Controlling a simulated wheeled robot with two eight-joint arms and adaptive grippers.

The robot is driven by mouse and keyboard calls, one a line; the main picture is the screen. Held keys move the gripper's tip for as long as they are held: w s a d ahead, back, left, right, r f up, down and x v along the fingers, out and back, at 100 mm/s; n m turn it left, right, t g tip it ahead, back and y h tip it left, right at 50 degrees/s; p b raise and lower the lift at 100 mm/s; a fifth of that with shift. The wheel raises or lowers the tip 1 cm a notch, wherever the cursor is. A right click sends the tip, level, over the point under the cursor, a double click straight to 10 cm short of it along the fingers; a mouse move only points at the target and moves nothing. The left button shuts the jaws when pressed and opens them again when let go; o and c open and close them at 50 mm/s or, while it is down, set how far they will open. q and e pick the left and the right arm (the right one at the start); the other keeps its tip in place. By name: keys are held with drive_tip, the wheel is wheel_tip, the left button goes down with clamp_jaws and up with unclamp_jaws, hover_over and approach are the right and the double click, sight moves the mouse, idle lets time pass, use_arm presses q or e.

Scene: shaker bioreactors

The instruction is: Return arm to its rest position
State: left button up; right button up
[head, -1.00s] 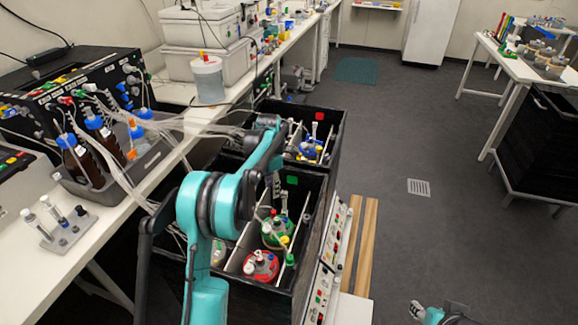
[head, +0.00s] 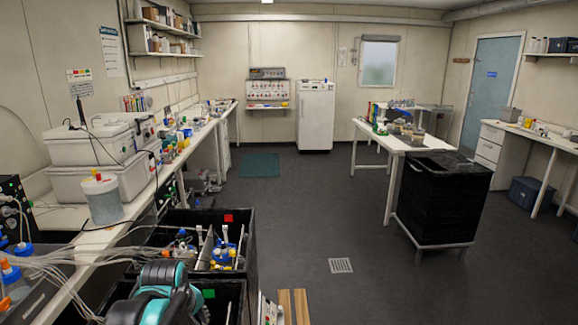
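My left arm (head: 158,295) shows at the bottom left in the head view as a teal and black joint, above the near black shaker box. Its gripper is not visible. My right arm and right gripper are out of the picture.
A black box with a red marker (head: 228,217) holds vessels with blue and yellow parts. Tubing bundles (head: 50,262) run from the left bench toward the boxes. A black bin (head: 440,195) stands by a white table (head: 405,145). The grey floor (head: 310,205) in the middle is clear.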

use_arm(q)
drive_tip(key=s+d+f+m+t, duration=0.1)
drive_tip(key=s+d+f+m, duration=0.1)
drive_tip(key=s+m, duration=0.4)
drive_tip(key=s+d+f+m+t, duration=0.2)
drive_tip(key=s+m, duration=0.4)
drive_tip(key=s, duration=0.2)
drive_tip(key=shift+s+d+f, duration=0.3)
drive_tip(key=shift+s, duration=0.05)
drive_tip(key=shift+c, duration=1)
drive_tip(key=shift+s, duration=0.1)
